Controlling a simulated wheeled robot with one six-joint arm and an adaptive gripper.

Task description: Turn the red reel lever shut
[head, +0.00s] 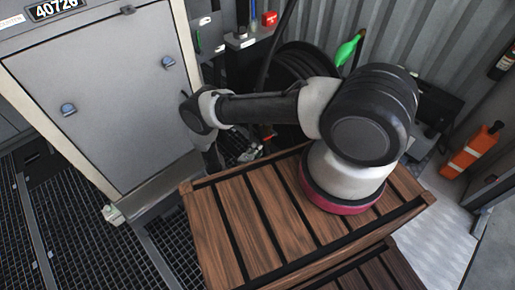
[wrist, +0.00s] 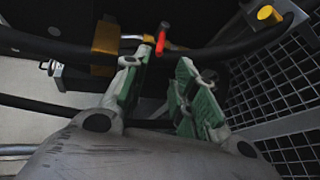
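The red lever (wrist: 161,40) shows in the wrist view near the top, beside a brass fitting (wrist: 105,45) on a dark pipe. My gripper (wrist: 160,68) is open, with its green-padded fingers apart and nothing between them. The lever lies just beyond the fingertips, nearer the left finger; I cannot tell whether that finger touches it. In the head view my gripper (head: 248,150) is low beside the grey cabinet, below the black hose reel (head: 290,62), partly hidden by my arm. A small reddish spot there is too small to identify.
A grey cabinet (head: 110,95) stands at left. A green nozzle (head: 347,50) hangs by the corrugated wall. An orange canister (head: 470,152) stands at right. In the wrist view a black hose (wrist: 60,45), a yellow knob (wrist: 266,13) and wire mesh (wrist: 285,100) surround the fingers closely.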

